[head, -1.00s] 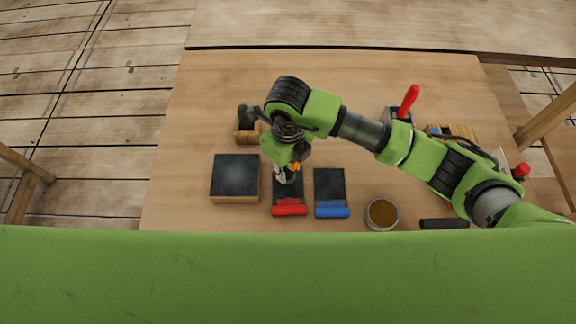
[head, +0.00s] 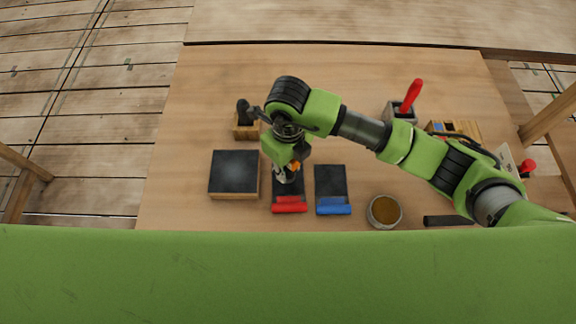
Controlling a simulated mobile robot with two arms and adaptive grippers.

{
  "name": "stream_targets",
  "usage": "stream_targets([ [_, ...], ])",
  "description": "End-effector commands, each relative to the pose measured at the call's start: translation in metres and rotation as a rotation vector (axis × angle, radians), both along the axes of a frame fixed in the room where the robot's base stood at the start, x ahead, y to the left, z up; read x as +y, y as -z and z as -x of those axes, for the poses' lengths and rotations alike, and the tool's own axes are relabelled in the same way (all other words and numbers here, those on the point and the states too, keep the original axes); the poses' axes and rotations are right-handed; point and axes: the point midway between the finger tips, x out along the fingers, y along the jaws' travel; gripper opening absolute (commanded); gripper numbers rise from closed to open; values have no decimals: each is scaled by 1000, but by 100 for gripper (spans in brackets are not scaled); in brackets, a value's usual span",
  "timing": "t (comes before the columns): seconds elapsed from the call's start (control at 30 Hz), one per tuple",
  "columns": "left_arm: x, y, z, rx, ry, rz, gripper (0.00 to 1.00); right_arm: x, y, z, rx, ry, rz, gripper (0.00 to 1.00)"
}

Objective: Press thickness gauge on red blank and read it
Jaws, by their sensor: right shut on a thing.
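The red blank (head: 289,207) is a dark plate with a red strip along its near edge, lying on the workbench near the middle. My right gripper (head: 287,176) points down over the blank's dark part and is shut on a small pale-and-orange thing, apparently the thickness gauge (head: 295,166). The gripper and arm hide most of the gauge and the blank's far part. I cannot tell whether the gauge touches the blank, and no reading is legible. My left gripper does not show.
A blue-edged dark plate (head: 333,205) lies just right. A dark-topped block (head: 234,173) sits left, with a wooden holder (head: 246,130) behind it. The far left bench is clear.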

Motion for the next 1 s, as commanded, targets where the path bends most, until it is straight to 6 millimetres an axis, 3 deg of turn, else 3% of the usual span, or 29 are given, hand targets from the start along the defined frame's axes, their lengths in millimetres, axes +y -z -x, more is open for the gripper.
stream_targets([
  [1.0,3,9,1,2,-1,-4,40,0,7,0,0,-1,0,0],
])
